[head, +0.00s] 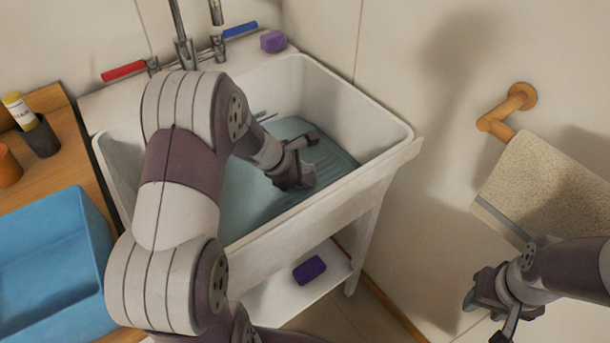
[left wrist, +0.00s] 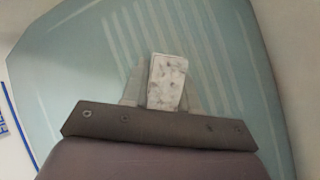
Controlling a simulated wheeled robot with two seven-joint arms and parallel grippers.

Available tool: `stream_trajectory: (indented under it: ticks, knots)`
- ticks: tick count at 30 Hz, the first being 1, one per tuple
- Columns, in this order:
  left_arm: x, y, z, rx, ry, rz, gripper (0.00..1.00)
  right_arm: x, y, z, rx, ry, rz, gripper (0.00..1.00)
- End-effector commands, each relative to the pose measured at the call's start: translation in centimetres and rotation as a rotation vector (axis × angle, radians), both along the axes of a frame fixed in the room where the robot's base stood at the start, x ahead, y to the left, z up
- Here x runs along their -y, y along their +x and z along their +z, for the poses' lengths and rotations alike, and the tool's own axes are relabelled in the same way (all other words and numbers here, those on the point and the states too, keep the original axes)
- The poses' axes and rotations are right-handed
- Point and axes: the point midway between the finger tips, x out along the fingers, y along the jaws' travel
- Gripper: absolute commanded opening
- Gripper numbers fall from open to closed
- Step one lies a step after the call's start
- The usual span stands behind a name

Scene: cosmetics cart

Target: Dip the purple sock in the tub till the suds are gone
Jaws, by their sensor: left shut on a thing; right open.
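My left gripper (head: 300,178) reaches down into the white tub-like sink (head: 385,120), low over the blue-green water (head: 250,195). In the left wrist view it is shut on a pale, grey-speckled piece (left wrist: 167,82), held over or in the water (left wrist: 60,70). The piece looks whitish, as if coated in suds; no purple shows on it, so I cannot confirm it is the sock. In the head view my gripper hides it. My right gripper (head: 490,312) is open and empty at the lower right, outside the sink.
A blue basin (head: 85,218) stands on the wooden counter at left, near a dark cup with a yellow bottle (head: 20,110). A purple block (head: 273,41) sits on the sink's back corner; a dark purple item (head: 309,269) lies on the lower shelf. A beige towel (head: 550,185) hangs at right.

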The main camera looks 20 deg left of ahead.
Motion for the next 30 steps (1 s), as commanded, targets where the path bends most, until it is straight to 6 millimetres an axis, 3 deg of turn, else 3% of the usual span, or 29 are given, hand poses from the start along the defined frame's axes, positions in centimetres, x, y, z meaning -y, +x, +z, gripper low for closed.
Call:
stream_trajectory:
  ticks: [12,30]
  knots:
    - [0.44,0.72,0.01,0.000,0.000,0.000,0.04,0.00,0.00,0.17,0.000,0.000,0.000,0.43]
    - [0.00,0.02,0.07,0.000,0.000,0.000,0.04,0.00,0.00,0.00,0.000,0.000,0.000,0.43]
